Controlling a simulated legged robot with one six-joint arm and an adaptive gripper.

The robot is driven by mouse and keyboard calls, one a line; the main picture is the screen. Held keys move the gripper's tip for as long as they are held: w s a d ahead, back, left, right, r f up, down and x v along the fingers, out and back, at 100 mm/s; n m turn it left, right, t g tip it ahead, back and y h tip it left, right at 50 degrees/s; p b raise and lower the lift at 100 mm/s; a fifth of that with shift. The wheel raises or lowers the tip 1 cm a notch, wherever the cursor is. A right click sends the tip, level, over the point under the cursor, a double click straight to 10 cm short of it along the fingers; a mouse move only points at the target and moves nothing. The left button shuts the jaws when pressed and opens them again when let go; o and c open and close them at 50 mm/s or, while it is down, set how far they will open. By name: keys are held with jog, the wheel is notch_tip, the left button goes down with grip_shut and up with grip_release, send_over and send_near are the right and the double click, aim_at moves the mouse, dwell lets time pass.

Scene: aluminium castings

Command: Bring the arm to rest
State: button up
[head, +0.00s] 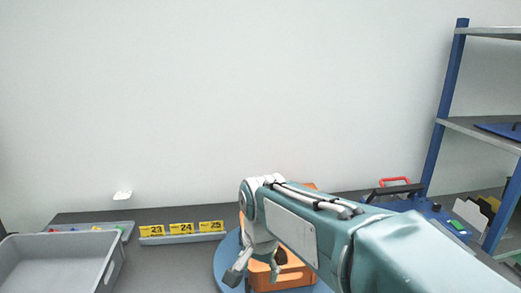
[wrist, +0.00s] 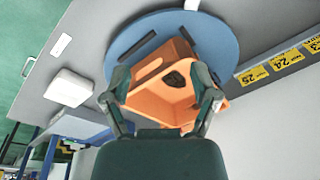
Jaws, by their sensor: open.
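My arm reaches in from the lower right of the head view. My gripper (head: 254,275) hangs downward at its end, in front of an orange bin (head: 292,276) that my arm partly hides. In the wrist view, my gripper (wrist: 161,90) has its two fingers spread apart with nothing between them. The orange bin (wrist: 148,98) lies beyond the fingers, with a small dark shape (wrist: 174,79) inside it that I cannot identify. The bin stands on a round blue disc (wrist: 226,46), which also shows in the head view (head: 224,262).
A grey bin (head: 62,240) stands at the left. Yellow cards (head: 181,228) numbered 23 to 25 line the back. A blue-posted shelf (head: 447,105) rises at the right, near a blue case with a dark handle (head: 396,188). A white block (wrist: 67,87) lies beside the disc.

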jog(key=s+d+n+t, duration=0.4)
jog(key=s+d+n, duration=0.1)
jog(key=s+d, duration=1)
jog(key=shift+s+d+h, duration=0.3)
jog(key=shift+s+d, duration=0.1)
jog(key=shift+d, duration=0.25)
